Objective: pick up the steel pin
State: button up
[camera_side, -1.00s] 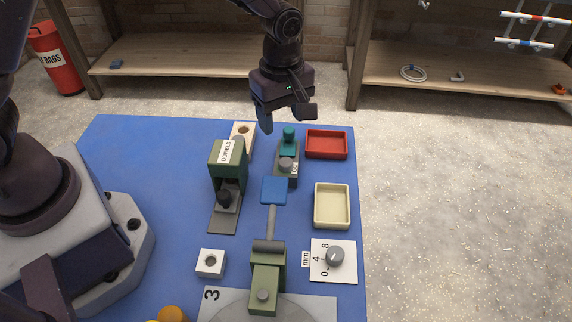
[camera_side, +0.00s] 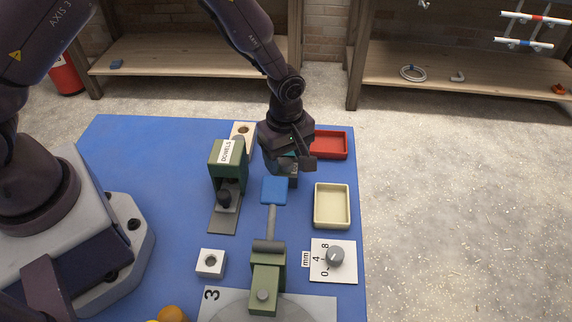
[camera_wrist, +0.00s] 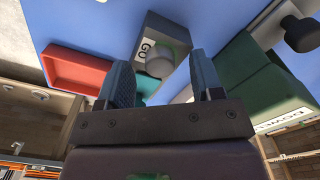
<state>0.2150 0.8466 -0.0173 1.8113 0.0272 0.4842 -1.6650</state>
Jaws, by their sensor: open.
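My gripper (camera_side: 289,166) is open and over the grey block, hiding most of it in the side view. In the wrist view, the grey block (camera_wrist: 153,30) carries a label reading GO. A short grey cylinder (camera_wrist: 160,63) stands on it and looks like the steel pin, though I cannot be sure. The cylinder shows between my two fingers (camera_wrist: 160,82), apart from both as far as I can see. A teal part (camera_wrist: 150,86) of the block's fixture lies partly hidden behind my left finger.
A red tray (camera_side: 330,144) is close to the right of my gripper. A green DOWELS dispenser (camera_side: 228,160) stands to the left. A cream tray (camera_side: 332,205), a dial plate (camera_side: 345,268), a white block (camera_side: 211,263) and a blue-paddled green fixture (camera_side: 274,190) are nearer.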

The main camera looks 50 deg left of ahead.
jog(key=shift+f, duration=0.2)
dwell(0.5)
jog(key=shift+c, duration=0.3)
jog(key=c, duration=1)
